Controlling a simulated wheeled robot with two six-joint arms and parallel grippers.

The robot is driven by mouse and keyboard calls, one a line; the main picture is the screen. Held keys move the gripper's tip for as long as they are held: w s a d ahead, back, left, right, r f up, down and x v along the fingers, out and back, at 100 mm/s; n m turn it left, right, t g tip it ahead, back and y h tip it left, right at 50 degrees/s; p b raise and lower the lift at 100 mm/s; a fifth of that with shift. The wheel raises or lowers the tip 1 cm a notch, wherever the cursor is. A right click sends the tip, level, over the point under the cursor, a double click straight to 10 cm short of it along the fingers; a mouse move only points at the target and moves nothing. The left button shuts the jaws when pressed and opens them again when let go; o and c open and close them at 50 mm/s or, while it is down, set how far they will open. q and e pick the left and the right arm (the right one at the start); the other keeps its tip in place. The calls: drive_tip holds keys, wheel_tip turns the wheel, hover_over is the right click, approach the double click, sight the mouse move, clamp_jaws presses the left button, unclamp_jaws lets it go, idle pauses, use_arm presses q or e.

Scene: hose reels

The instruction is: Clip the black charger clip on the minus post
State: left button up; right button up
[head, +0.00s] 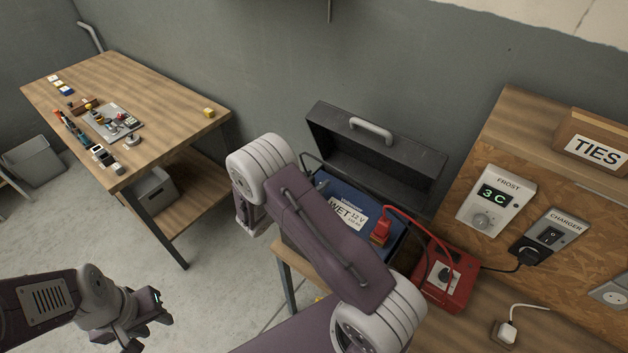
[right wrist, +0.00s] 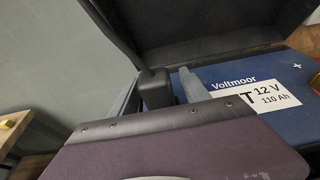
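The black charger clip (right wrist: 156,90) sits between the two grey fingers of my right gripper (right wrist: 160,92) in the right wrist view, its dark cable running up and left. The gripper looks shut on it, at the left end of the blue battery (right wrist: 233,75). The minus post is hidden there, so I cannot tell whether the clip touches it. In the head view my right arm covers this gripper and part of the battery (head: 372,205). A red clip (head: 380,233) is at the battery's plus end. My left gripper (head: 150,325) is at the lower left, away from the battery, its fingers unclear.
The battery stands in a dark box with its lid (head: 375,150) raised behind. The red charger (head: 447,278) stands to the right, near a panel with a frost display (head: 497,200) and charger switch (head: 550,235). A wooden bench (head: 170,95) with tools is at the left.

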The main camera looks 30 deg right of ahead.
drive_tip(key=shift+a, duration=0.1)
drive_tip(key=b+v, duration=0.3)
drive_tip(key=v, duration=0.5)
drive_tip(key=shift+a, duration=0.15)
drive_tip(key=shift+s+a+r, duration=0.2)
drive_tip(key=shift+a, duration=0.05)
